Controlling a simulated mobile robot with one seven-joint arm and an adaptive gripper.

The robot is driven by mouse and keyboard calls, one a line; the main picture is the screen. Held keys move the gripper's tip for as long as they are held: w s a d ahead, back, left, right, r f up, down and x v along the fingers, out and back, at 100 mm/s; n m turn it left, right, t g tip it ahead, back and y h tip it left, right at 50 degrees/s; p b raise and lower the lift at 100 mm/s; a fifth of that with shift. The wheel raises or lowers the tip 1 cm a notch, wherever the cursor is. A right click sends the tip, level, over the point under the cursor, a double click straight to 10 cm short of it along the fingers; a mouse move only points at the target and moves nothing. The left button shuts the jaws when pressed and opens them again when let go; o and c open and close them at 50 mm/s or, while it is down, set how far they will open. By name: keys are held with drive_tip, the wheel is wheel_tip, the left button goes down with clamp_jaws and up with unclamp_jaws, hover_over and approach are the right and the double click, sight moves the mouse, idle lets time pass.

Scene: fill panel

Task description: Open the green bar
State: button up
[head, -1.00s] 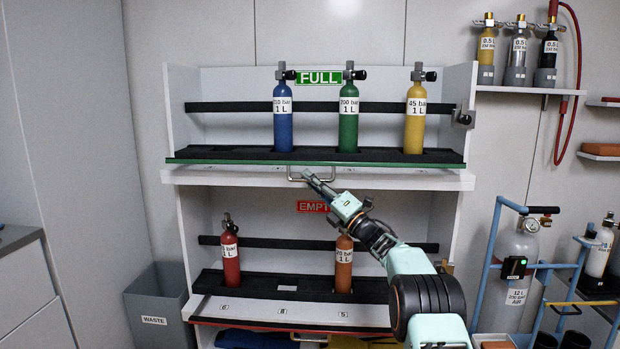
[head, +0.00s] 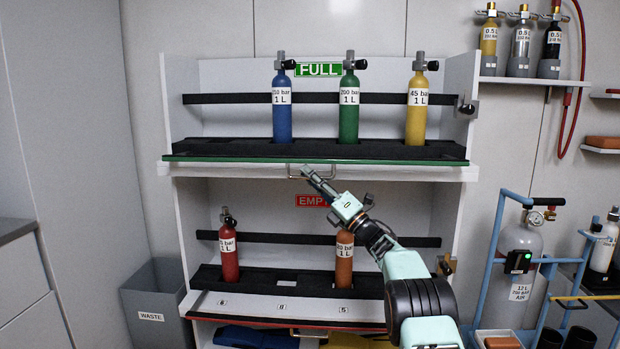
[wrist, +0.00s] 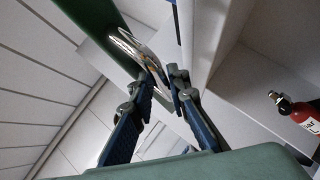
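The green bar (head: 230,159) runs along the front edge of the upper shelf, under three upright cylinders. A thin metal handle (head: 296,176) hangs below its middle. In the wrist view the green bar (wrist: 88,12) crosses the upper left, and the shiny handle (wrist: 124,44) reaches down to my fingertips. My gripper (head: 308,172) is at the handle from the front and slightly below. In the wrist view the fingertips (wrist: 163,82) are close together with the handle's end between them, so it looks shut on it. The exact contact is partly hidden.
Blue (head: 282,112), green (head: 348,112) and yellow (head: 417,112) cylinders stand on the upper shelf. Red (head: 229,256) and orange (head: 344,262) cylinders stand on the lower shelf behind my arm. A waste bin (head: 155,300) is at left, a blue trolley (head: 487,262) at right.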

drive_tip(key=shift+o, duration=1.1)
drive_tip(key=shift+r, duration=0.15)
drive_tip(key=shift+s+d+f, duration=0.2)
drive_tip(key=shift+d+f, duration=0.1)
drive_tip(key=shift+d, duration=0.1)
drive_tip(key=v, duration=1.1)
